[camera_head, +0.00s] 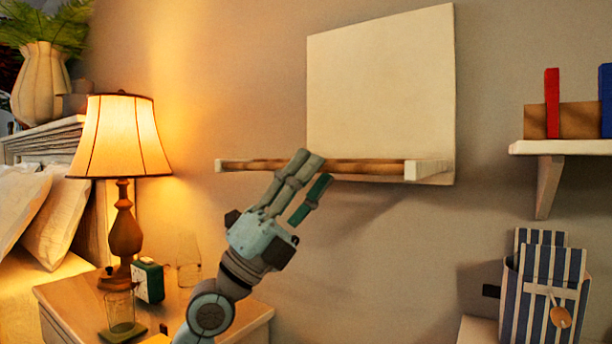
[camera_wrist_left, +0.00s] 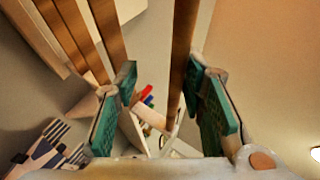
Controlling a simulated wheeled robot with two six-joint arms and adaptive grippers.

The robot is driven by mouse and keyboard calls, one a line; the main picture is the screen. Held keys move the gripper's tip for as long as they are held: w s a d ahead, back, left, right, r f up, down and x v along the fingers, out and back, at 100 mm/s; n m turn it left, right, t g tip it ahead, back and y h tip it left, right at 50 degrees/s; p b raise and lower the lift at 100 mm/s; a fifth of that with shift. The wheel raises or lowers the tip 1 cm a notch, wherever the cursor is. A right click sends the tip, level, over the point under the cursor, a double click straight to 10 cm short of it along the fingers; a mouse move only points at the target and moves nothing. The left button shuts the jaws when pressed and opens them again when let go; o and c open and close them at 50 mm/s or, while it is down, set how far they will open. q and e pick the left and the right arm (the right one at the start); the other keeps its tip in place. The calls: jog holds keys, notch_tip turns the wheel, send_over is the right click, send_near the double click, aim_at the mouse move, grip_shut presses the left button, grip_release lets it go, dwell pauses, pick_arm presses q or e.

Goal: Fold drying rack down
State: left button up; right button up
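The drying rack has a pale square back panel (camera_head: 382,85) fixed flat to the wall. Its frame of wooden bars (camera_head: 250,165) stands out from the panel, roughly level, and ends at a pale side arm (camera_head: 428,170) on the right. My left gripper (camera_head: 314,168) reaches up to the front of the bars, near their middle. In the left wrist view its two green-padded fingers (camera_wrist_left: 160,80) are apart. One wooden bar (camera_wrist_left: 184,45) runs between them, nearer the right finger; I cannot tell whether it touches. More bars (camera_wrist_left: 72,35) lie outside the left finger. My right gripper is not in view.
A lit lamp (camera_head: 122,140), a small green clock (camera_head: 148,280) and a glass (camera_head: 120,310) stand on the nightstand (camera_head: 75,305) below left. A wall shelf (camera_head: 565,147) with red and blue items is at right, above a striped holder (camera_head: 545,290). The wall between is clear.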

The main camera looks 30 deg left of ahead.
pick_arm(q)
jog(key=shift+s, duration=0.1)
jog(key=shift+r, duration=0.4)
notch_tip(320, 180, up, 9)
jog(key=shift+r, duration=0.1)
jog(key=shift+p, duration=0.3)
